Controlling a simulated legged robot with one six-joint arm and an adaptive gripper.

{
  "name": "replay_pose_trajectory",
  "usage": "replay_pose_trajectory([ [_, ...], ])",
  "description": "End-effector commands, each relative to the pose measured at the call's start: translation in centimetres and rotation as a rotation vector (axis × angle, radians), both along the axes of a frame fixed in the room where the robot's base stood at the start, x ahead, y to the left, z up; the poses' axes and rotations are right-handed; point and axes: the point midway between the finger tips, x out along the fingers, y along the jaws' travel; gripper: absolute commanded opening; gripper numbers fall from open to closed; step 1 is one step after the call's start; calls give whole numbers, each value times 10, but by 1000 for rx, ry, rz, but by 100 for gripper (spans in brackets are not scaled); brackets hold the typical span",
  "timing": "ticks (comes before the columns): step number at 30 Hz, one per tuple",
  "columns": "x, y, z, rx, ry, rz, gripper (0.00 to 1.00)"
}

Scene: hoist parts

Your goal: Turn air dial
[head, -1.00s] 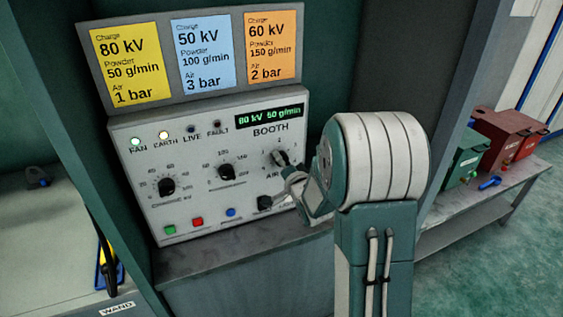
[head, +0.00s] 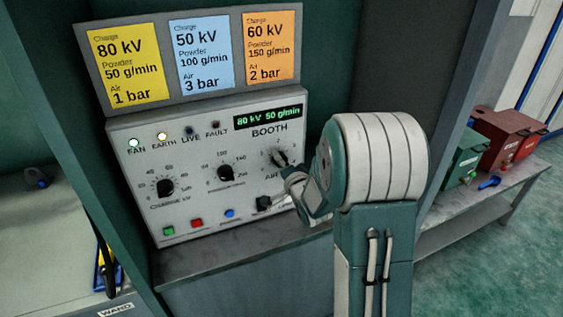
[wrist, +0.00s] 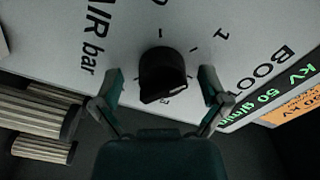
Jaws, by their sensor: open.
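The air dial (head: 279,158) is a black knob at the right of the booth panel (head: 190,218), under the word BOOTH and above the word AIR. In the wrist view the air dial (wrist: 163,72) sits midway between the two fingers of my gripper (wrist: 161,80). The fingers are apart, with a gap on each side of the knob. In the head view my gripper (head: 287,170) is at the dial and partly hides it and its scale. I cannot tell surely which number the dial points to.
The display (head: 268,117) reads 80 kV 50 g/min. Yellow (head: 128,62), blue (head: 202,53) and orange (head: 269,47) setting cards hang above. Two other dials (head: 165,187) (head: 226,172) and several buttons are left of my gripper. A black knob (head: 264,203) is just below it.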

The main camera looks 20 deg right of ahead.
Motion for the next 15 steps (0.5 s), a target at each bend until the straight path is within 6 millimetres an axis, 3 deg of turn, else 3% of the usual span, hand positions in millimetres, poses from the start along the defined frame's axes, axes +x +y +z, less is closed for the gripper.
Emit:
replay_pose_trajectory([
  [5,-9,0,1,-1,0,0,94],
  [15,-77,1,-1,0,2,-3,94],
])
